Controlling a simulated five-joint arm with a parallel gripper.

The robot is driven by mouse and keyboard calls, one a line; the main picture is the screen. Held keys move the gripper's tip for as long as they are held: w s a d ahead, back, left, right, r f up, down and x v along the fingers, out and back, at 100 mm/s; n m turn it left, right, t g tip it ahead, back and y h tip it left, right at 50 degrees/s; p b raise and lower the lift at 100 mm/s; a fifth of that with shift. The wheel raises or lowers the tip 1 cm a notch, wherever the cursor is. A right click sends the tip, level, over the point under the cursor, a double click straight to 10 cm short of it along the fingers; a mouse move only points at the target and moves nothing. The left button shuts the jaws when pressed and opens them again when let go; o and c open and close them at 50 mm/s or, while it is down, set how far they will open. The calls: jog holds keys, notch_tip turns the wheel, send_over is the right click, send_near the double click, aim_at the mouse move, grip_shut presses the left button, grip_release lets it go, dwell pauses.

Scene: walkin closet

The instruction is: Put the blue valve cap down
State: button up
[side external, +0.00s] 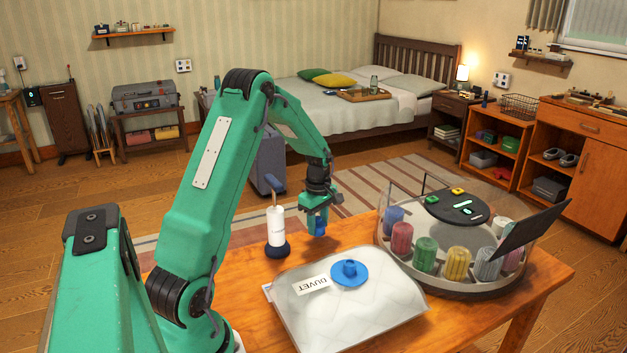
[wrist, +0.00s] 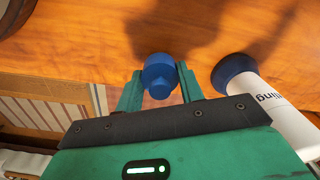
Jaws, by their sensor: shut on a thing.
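The blue valve cap (wrist: 159,74) is between the two green fingers of my gripper (wrist: 158,88) in the wrist view. In the side external view the cap (side external: 320,226) shows at the tip of my gripper (side external: 317,230), over the far part of the wooden table (side external: 345,240). My gripper is shut on the cap. The bare table is beneath it; whether the cap touches the wood I cannot tell. The clear bag labelled DUVET (side external: 300,308) lies in front, with a blue round valve (side external: 350,273) on top.
A white pump bottle (side external: 276,228) with a dark blue foot stands close left of my gripper; it also shows in the wrist view (wrist: 285,112). A round clear-walled carousel (side external: 450,287) with several coloured rolls stands at right. Bare table lies between bag and carousel.

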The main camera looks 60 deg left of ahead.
aim_at(318, 218)
jog(key=shift+f, duration=1.2)
jog(key=shift+f, duration=0.15)
jog(key=o, duration=0.9)
jog(key=shift+o, duration=0.2)
notch_tip(318, 218, up, 12)
jog(key=shift+r, duration=0.2)
jog(key=shift+d, duration=0.1)
